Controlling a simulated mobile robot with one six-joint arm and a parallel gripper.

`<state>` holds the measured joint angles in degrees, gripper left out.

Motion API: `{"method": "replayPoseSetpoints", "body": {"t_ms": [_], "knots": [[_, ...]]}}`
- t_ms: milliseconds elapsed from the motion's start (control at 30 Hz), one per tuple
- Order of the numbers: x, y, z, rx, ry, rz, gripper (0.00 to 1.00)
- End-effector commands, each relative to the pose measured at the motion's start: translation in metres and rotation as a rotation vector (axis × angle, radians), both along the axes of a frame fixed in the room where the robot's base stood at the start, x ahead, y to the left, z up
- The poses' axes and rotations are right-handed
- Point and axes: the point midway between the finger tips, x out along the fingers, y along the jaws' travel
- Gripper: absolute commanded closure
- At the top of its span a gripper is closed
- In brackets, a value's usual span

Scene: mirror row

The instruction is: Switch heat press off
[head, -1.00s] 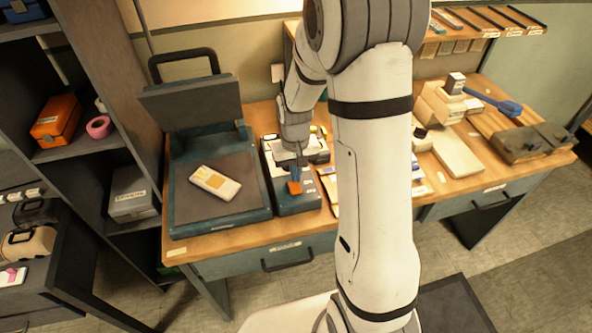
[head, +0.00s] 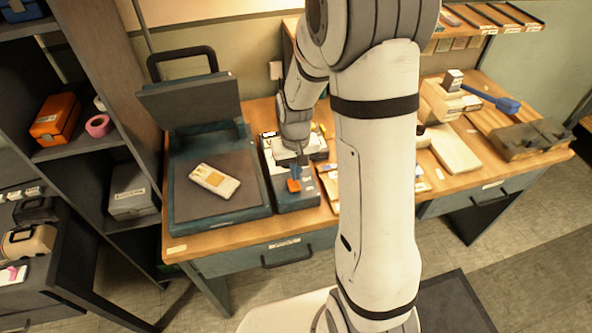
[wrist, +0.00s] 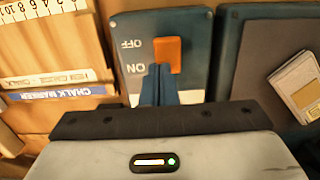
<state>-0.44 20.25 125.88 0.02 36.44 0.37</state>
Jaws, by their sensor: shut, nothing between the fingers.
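The heat press (head: 222,215) stands at the left of the bench with its lid (head: 190,103) raised. A dark control box (head: 297,201) sits beside it and carries an orange switch (head: 293,186). In the wrist view the orange switch (wrist: 168,54) lies beside the printed words OFF and ON, OFF farther from my gripper. My gripper (wrist: 160,72) is shut and empty, its blue fingertips over the box by the switch's near, ON end. I cannot tell whether they touch it or which way the switch is tipped. My gripper (head: 295,174) also shows in the head view.
A pale phone-like item (head: 214,181) lies on the press's lower plate. A chalk marker box (wrist: 60,92) and a ruler (wrist: 35,10) lie left of the control box in the wrist view. Shelves (head: 85,145) stand left of the bench.

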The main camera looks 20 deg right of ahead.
Motion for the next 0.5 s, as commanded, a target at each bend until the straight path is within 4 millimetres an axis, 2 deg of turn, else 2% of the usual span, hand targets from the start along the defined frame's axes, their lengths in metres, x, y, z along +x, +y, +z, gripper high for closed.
{"method": "replayPoseSetpoints", "body": {"t_ms": [300,500], "knots": [[0.009,0.000,0.054,0.000,-0.008,0.000,1.00],[0.017,0.000,0.098,0.000,-0.007,0.000,1.00]]}}
